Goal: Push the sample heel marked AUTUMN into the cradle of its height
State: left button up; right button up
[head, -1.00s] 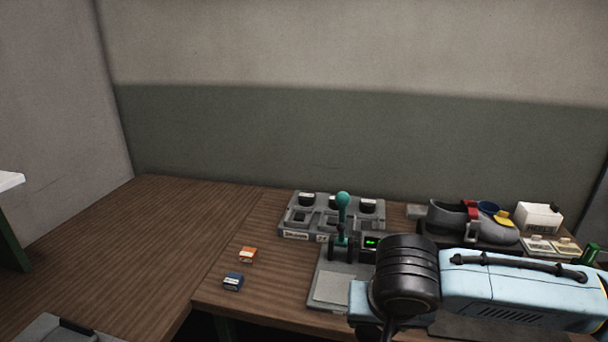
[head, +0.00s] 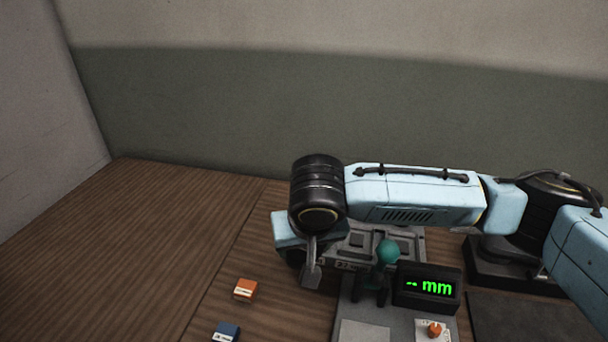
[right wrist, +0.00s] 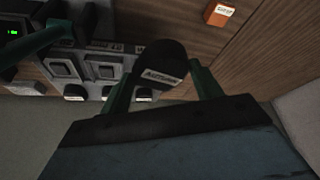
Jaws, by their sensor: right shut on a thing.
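My right gripper (right wrist: 162,76) is shut on a black sample heel (right wrist: 163,58), whose pale label reads AUTUMN in the right wrist view. The green fingers grip it from both sides. In the head view, my right wrist covers the left part of the cradle block (head: 405,238), and the held heel is hard to make out there. A press with a teal lever knob (head: 388,252) stands in front of the block. My left gripper is out of view.
A display (head: 428,287) beside the lever reads "-- mm". The table's left side is clear.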

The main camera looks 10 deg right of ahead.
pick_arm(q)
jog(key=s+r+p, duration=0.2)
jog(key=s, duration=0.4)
pick_arm(e)
jog(key=w+d+r+n+y, duration=0.1)
jog(key=w+d+n, duration=0.25)
jog(key=w, duration=0.95)
jog(key=shift+y, duration=0.3)
jog(key=f+b, duration=0.1)
jog(key=d+f+b, duration=0.1)
jog(key=f+b, duration=0.2)
jog(key=b, duration=0.1)
jog(key=shift+w+d+f, duration=0.2)
jog(key=shift+w, duration=0.2)
jog(key=shift+f+b, duration=0.4)
jog(key=shift+b, duration=0.1)
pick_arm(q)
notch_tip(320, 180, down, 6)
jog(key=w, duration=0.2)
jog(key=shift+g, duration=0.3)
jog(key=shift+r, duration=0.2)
pick_arm(e)
jog(key=shift+f+p, duration=0.1)
jog(key=shift+p, duration=0.55)
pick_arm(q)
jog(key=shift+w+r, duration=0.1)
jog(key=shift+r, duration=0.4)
pick_arm(e)
jog(key=shift+f, duration=0.1)
